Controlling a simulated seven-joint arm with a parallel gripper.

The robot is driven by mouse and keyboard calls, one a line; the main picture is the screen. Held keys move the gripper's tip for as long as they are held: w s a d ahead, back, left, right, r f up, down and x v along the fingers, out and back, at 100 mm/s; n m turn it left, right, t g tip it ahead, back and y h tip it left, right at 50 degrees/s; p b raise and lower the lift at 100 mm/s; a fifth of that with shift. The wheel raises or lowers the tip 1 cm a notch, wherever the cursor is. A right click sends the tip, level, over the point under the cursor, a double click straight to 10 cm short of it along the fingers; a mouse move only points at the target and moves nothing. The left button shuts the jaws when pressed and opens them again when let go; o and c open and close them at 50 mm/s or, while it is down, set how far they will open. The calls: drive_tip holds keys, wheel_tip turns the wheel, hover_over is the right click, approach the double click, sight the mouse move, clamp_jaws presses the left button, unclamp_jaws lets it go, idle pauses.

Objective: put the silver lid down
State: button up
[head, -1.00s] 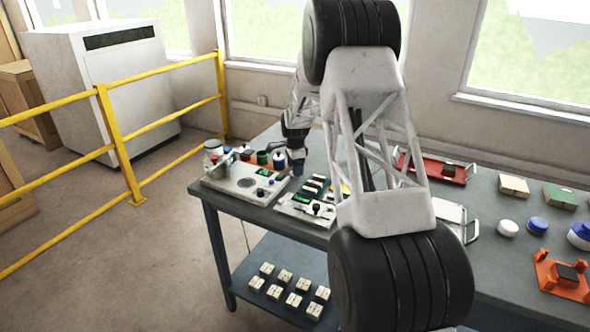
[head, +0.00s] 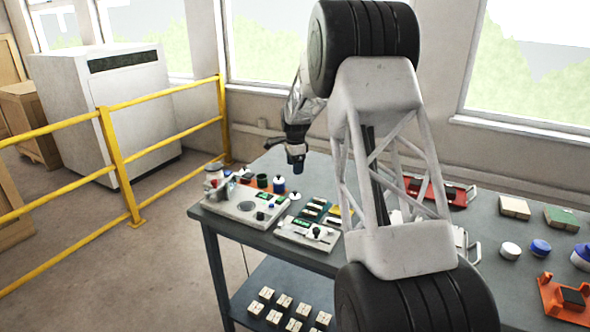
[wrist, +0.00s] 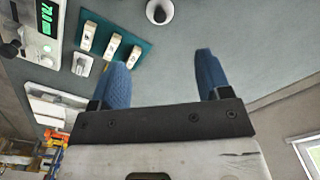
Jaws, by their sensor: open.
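The silver lid (wrist: 160,8), a pale round disc with a dark knob on top, lies knob up on the grey bench top (wrist: 205,25). It is cut by the top edge of the wrist view. In the head view a small pale disc (head: 295,196) beside the blue jar looks like the same lid. My gripper (wrist: 163,62) is open with its blue fingers apart and nothing between them. In the head view my gripper (head: 297,168) hangs above the bench, apart from the lid.
A white instrument (head: 225,205) with a green display stands at the bench's left end. A blue jar (head: 279,185) and a green jar (head: 262,181) stand behind it. A teal tray (wrist: 130,48) with several cream blocks lies near the lid. Bare bench lies right of the lid.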

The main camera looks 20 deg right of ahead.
idle(0.7)
drive_tip(key=s+a+r+n, duration=0.3)
drive_tip(key=s+r, duration=0.3)
drive_tip(key=s, duration=0.4)
drive_tip(key=s+a+r+n+t, duration=0.1)
drive_tip(key=s+a+r+n, duration=0.3)
drive_tip(key=s, duration=0.6)
drive_tip(key=s+a+r+n, duration=0.2)
drive_tip(key=s+r, duration=0.5)
drive_tip(key=s, duration=0.4)
drive_tip(key=s+a+f+n, duration=0.1)
drive_tip(key=s+n, duration=0.2)
drive_tip(key=s, duration=0.8)
drive_tip(key=s+a+f+n+t, duration=0.1)
drive_tip(key=s+a+n, duration=0.1)
drive_tip(key=s, duration=0.9)
drive_tip(key=s+a+f+n, duration=0.1)
drive_tip(key=s+f+n, duration=0.1)
drive_tip(key=s, duration=0.8)
drive_tip(key=shift+s+a+n+t, duration=0.3)
drive_tip(key=shift+s+n, duration=0.1)
drive_tip(key=shift+n, duration=0.5)
